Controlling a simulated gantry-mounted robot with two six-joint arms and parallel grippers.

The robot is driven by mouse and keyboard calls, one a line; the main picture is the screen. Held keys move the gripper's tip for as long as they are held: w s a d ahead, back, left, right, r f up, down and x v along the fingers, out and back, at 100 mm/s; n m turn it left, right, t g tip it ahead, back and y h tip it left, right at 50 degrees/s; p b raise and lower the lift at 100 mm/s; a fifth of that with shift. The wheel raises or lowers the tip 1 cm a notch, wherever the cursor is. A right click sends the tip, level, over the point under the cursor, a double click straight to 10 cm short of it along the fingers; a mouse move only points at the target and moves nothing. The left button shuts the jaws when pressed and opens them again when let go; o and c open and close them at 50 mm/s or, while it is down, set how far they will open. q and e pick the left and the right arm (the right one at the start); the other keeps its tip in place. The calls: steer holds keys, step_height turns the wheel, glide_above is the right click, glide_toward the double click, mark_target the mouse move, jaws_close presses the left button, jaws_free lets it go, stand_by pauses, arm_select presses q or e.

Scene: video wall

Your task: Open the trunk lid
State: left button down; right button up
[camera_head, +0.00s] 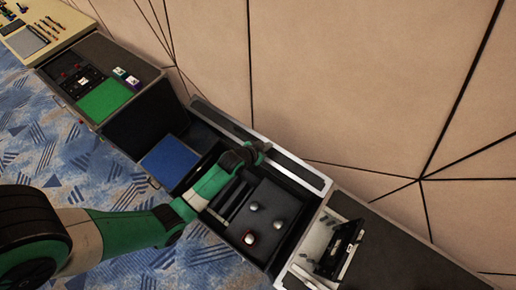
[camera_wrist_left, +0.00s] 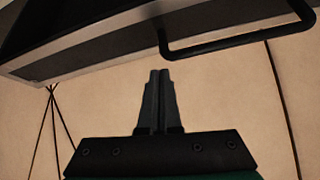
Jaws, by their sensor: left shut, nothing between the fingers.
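The trunk (camera_head: 272,262) stands in the middle of the head view with its inside showing. Its lid (camera_head: 300,170) stands raised along the back, near the wall, and shows from above as a narrow dark strip with a light metal edge. My left gripper (camera_head: 264,147) is at the lid's edge; contact cannot be told there. In the left wrist view my left gripper (camera_wrist_left: 159,75) has its fingers together and empty. The lid's light-edged side (camera_wrist_left: 85,55) and a black bar handle (camera_wrist_left: 235,48) are above the fingers, apart from them in the picture. My right gripper is out of view.
Inside the trunk is a dark block with several round knobs (camera_head: 251,208). A blue panel (camera_head: 165,162) lies to the left. Consoles (camera_head: 108,97) stand at left, and another case (camera_head: 395,250) is at right. The beige wall (camera_head: 350,80) is close behind.

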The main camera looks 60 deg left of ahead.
arm_select(q)
steer(key=p+v, duration=0.1)
steer(key=v, duration=0.9)
steer(key=shift+r, duration=0.2)
steer(key=shift+w, duration=0.2)
